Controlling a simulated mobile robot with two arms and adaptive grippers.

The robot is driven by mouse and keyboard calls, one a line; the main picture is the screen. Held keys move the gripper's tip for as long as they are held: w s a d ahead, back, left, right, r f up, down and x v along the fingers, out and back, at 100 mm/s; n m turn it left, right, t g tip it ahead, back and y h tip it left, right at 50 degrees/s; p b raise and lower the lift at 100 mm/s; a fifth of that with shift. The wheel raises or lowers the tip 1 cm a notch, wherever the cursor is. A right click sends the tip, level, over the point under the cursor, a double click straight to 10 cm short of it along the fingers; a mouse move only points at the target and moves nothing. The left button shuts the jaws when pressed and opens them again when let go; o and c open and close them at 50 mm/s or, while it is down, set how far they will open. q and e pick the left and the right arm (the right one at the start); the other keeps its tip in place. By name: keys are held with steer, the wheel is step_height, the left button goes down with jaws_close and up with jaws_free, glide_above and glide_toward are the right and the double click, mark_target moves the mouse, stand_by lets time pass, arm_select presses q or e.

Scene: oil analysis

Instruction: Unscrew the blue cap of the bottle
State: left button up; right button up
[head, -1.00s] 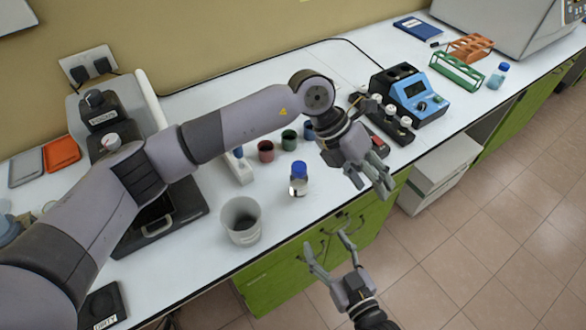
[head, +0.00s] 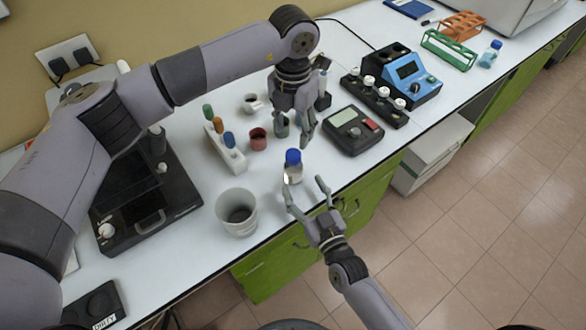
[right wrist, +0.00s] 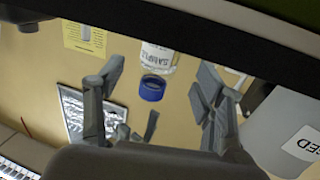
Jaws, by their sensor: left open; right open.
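The small clear bottle (head: 292,175) with its blue cap (head: 292,157) stands upright near the front edge of the bench. My left gripper (head: 294,139) is open, pointing down just behind and above the cap, apart from it. My right gripper (head: 305,187) is open in front of the bottle at the bench edge, fingers pointing toward it. In the right wrist view the bottle (right wrist: 158,58), with a label, and the blue cap (right wrist: 152,88) appear upside down between the spread fingers of the right gripper. Neither gripper visibly holds anything.
A grey-white beaker (head: 237,214) stands left of the bottle. A white rack with colored-cap tubes (head: 226,150) and a red cup (head: 258,139) are behind it. A dark meter (head: 352,130) and a blue device (head: 406,72) are to the right. The bench front is clear around the bottle.

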mark_target(297, 176)
steer(key=x, duration=0.7)
steer(key=shift+c, duration=0.3)
jaws_close()
stand_by(0.5)
